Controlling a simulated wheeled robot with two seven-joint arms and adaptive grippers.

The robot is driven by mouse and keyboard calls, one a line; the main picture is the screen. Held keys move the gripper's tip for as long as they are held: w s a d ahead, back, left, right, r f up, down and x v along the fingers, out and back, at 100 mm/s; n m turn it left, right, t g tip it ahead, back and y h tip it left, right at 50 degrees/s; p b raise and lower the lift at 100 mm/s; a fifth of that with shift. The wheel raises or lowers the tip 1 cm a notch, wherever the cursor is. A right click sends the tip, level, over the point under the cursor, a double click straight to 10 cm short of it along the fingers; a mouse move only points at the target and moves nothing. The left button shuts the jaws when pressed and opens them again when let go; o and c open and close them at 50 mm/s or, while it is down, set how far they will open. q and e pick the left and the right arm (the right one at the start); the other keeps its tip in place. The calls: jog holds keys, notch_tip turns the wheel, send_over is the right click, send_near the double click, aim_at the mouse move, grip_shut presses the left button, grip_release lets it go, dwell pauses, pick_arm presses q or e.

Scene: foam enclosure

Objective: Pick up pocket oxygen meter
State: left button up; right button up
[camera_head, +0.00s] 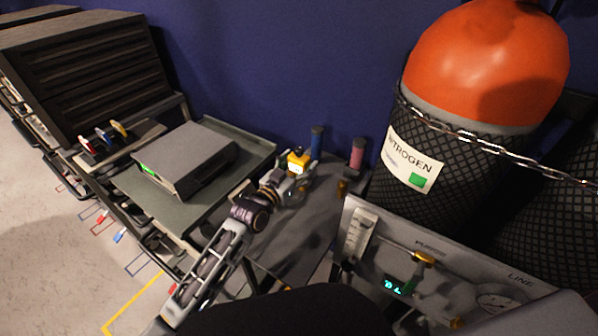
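A small yellow device with a pale face, which looks like the pocket oxygen meter (298,162), shows near the back of the dark grey surface (290,245), by the blue wall. My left arm comes up from the bottom, and its gripper (292,181) is right at the meter's lower side, overlapping it in the picture. The gripper hides the meter's lower part. I cannot tell whether the fingers are around it, touching it or just in front of it. My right gripper is not in view.
A blue cylinder (317,141) and a pink cylinder (357,153) stand close behind and right of the meter. The orange-topped nitrogen cylinder (480,65) and purge line panel (450,275) crowd the right. A grey box (187,158) sits on a tray (245,147) at left.

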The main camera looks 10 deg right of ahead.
aim_at(299, 149)
pick_arm(q)
jog(key=c, duration=1)
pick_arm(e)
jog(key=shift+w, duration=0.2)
pick_arm(q)
jog(key=shift+r, duration=0.15)
jog(key=shift+r, duration=0.8)
notch_tip(299, 149, up, 6)
jog(key=shift+f+p, duration=0.25)
jog(key=shift+p, duration=0.45)
notch_tip(299, 149, up, 11)
jog(key=shift+f+p, duration=0.1)
jog(key=shift+p, duration=0.6)
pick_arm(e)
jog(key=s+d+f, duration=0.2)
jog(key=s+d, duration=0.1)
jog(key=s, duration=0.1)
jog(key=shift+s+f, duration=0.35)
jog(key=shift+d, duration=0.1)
